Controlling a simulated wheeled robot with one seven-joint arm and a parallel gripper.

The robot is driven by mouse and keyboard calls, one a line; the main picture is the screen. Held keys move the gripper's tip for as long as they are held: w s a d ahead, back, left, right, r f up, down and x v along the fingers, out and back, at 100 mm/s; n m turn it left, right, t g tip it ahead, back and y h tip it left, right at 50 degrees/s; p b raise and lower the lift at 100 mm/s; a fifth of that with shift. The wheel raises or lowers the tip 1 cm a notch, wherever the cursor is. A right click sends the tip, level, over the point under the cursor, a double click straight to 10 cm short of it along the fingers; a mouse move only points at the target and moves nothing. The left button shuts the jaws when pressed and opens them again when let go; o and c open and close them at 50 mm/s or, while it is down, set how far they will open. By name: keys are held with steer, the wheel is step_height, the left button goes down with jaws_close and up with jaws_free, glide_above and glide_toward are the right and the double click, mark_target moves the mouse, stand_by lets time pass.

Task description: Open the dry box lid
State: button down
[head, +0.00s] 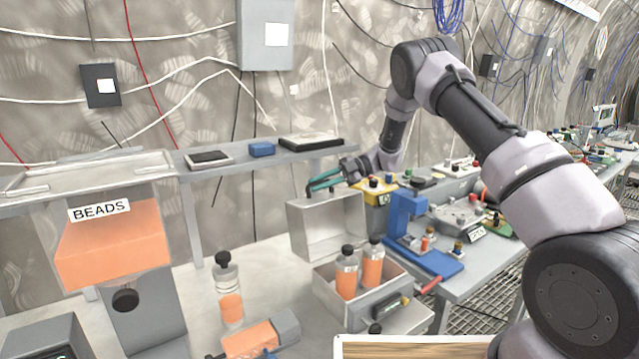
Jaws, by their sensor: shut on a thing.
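The dry box (322,290) is a grey metal box on the bench at the lower middle. Two clear bottles with black caps and orange contents (346,275) (373,265) stand in it. Its lid (330,228) stands raised, roughly upright, behind the box, with its hollow inner side facing me. My gripper (322,184), with teal fingers, is at the top edge of the lid and is shut on it. The exact contact of the fingertips is too small to make out.
A bead hopper labelled BEADS (115,240) stands at the left. A capped bottle (228,290) stands left of the box, and an orange bottle (250,340) lies in front of it. A blue press (408,230) stands to the right. A shelf (225,172) runs behind.

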steer(key=c, duration=0.8)
jaws_free()
steer(key=shift+c, duration=0.2)
steer(key=shift+d, duration=0.1)
steer(key=v, duration=1)
steer(key=shift+w+d+r, duration=0.1)
steer(key=shift+w+d, duration=0.05)
steer(key=shift+d, duration=0.15)
